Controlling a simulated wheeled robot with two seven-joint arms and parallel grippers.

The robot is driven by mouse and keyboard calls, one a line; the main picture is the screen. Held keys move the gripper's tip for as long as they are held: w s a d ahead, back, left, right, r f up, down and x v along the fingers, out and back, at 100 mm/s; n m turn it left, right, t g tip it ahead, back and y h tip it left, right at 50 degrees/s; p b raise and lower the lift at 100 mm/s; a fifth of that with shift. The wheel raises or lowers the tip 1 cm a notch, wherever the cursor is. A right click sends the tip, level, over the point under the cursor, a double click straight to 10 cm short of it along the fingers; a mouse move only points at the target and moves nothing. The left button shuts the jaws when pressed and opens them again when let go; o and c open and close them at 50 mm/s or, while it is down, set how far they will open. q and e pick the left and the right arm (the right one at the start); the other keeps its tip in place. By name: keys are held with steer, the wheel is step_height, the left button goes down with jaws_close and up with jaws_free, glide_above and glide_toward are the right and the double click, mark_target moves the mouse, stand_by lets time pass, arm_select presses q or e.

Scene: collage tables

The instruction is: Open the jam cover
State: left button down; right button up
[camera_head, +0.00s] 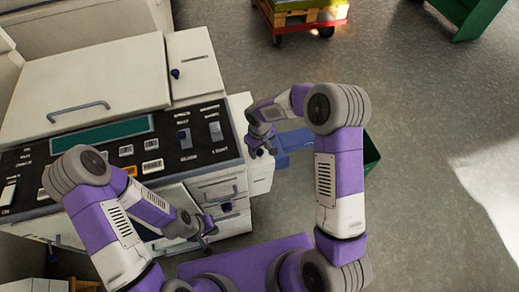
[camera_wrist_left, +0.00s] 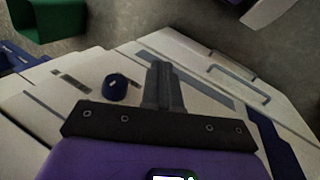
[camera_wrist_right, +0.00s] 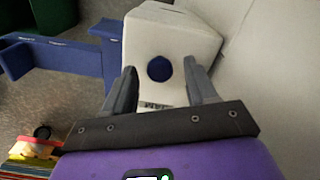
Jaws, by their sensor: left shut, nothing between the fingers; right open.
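A large white machine (camera_head: 95,85) with a black control panel stands at the left in the head view. My right gripper (camera_head: 258,148) is at the machine's right side. In the right wrist view the right gripper (camera_wrist_right: 162,88) is open, with a dark blue knob (camera_wrist_right: 159,68) on a white block (camera_wrist_right: 170,30) between or just beyond its fingers. Contact cannot be told. A short dark label is below the knob, partly hidden. My left gripper (camera_head: 212,228) is shut and empty near the front drawers. In the left wrist view a blue knob (camera_wrist_left: 115,87) is left of its fingers (camera_wrist_left: 165,88).
Another blue knob (camera_head: 175,73) is on the machine's upper right cover. A blue thing (camera_head: 295,140) and a green bin (camera_head: 371,153) lie right of the machine. A red cart (camera_head: 310,26) stands farther back. The floor (camera_head: 430,110) at right is mostly clear.

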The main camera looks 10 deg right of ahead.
steer(key=shift+f, duration=0.25)
steer(key=shift+c, duration=0.2)
jaws_close()
steer(key=shift+r, duration=0.15)
